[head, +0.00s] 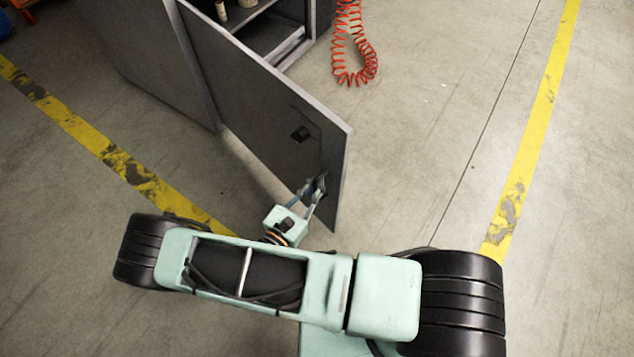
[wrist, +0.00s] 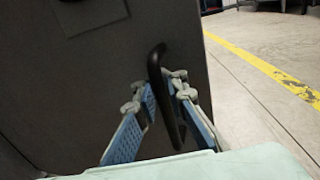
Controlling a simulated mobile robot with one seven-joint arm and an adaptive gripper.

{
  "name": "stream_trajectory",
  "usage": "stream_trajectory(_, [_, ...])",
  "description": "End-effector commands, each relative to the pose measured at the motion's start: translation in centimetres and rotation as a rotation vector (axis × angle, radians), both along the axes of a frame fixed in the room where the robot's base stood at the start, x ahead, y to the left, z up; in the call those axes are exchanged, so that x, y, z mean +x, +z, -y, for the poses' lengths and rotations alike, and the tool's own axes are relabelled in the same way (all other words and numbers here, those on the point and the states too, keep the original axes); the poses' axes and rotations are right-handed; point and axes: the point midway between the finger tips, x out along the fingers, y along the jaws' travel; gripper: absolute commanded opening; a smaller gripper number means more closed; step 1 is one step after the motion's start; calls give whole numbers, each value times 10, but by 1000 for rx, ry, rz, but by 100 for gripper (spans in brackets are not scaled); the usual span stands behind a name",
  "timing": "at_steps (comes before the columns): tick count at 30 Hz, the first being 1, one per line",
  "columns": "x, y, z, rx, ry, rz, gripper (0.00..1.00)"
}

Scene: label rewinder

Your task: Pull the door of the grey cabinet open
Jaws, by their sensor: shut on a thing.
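The grey cabinet (head: 150,60) stands at the upper left of the head view. Its door (head: 255,95) stands wide open, swung out toward me, and the shelves inside show behind it. The door's dark face also fills the left of the wrist view (wrist: 60,80). A black bar handle (wrist: 158,68) sits near the door's free edge. My gripper (head: 315,190) is at that handle, and in the wrist view its blue fingers (wrist: 165,95) are on either side of the handle, shut on it. In the head view the fingers partly cover the handle.
A red coiled hose (head: 355,50) hangs to the floor right of the cabinet. Small items (head: 222,10) stand on a shelf inside. Yellow floor lines run at left (head: 90,135) and right (head: 540,120). The concrete floor right of the door is clear.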

Motion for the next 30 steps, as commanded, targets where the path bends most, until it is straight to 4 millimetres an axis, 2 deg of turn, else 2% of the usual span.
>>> stream_trajectory(2, [-3,-1,5,-4,-10,-2,0])
stream_trajectory(3, [-3,-1,5,-4,-10,-2,12])
stream_trajectory(7, [-2,-1,4,-4,-8,-2,27])
stream_trajectory(15, [-1,0,2,-2,-5,-1,27])
stream_trajectory(19, [-1,7,2,-1,-4,0,27])
stream_trajectory(23, [-1,24,1,0,-5,0,27])
stream_trajectory(30, [-1,65,2,0,-4,-1,27])
